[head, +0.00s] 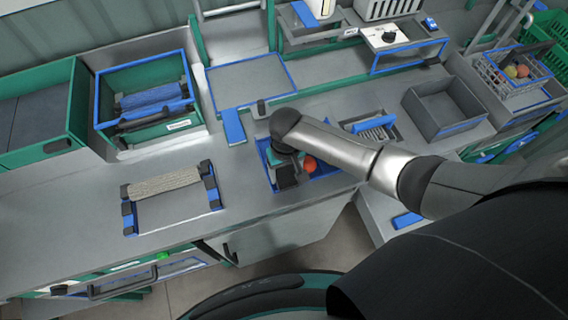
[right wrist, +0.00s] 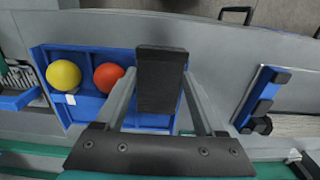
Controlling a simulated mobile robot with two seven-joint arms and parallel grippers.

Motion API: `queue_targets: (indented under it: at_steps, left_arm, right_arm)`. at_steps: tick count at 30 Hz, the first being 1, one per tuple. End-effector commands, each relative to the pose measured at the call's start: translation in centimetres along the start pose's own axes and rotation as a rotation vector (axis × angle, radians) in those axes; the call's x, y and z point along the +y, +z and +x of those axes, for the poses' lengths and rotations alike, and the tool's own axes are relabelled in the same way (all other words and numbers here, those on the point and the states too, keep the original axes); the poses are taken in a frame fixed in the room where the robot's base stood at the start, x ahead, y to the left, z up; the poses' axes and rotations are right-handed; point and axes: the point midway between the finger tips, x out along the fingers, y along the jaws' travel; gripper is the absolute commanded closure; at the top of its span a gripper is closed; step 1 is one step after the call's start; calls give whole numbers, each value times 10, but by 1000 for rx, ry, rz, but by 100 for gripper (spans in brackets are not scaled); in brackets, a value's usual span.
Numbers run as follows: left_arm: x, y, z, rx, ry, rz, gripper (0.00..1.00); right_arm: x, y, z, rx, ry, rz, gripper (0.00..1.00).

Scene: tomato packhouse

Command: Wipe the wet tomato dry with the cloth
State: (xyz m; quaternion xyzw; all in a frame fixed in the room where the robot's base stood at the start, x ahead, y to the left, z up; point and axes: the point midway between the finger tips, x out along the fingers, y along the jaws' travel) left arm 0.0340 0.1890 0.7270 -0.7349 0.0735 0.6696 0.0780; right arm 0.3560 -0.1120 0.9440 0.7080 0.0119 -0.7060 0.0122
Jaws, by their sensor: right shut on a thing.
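A red tomato (head: 310,164) lies in a blue tray (head: 324,184). The right wrist view shows this red tomato (right wrist: 108,77) beside a yellow one (right wrist: 64,74), each in its own place in the blue tray (right wrist: 90,54). The yellow one is hidden in the head view. I cannot tell which tomato is wet. My right gripper (head: 286,174) is over the tray, just left of the red tomato. In the right wrist view it (right wrist: 162,85) is shut on a dark blocky thing, and I cannot tell whether that is the cloth. My left gripper is out of view.
A rack with a beige textured roll (head: 164,184) stands left of the tray. A blue-rimmed bin (head: 141,68) holding a blue roll is behind it. An empty grey bin (head: 437,118) and a crate of tomatoes (head: 494,81) stand right. Bare counter lies between rack and tray.

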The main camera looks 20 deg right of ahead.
Motion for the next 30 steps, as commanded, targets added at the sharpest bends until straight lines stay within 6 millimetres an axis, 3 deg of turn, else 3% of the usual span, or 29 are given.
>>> queue_targets:
  at_steps: [13,30]
  left_arm:
    - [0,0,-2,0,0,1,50]
    - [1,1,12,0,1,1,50]
  right_arm:
    - [2,7,4,-9,5,0,81]
    - [1,-21,4,-8,5,1,81]
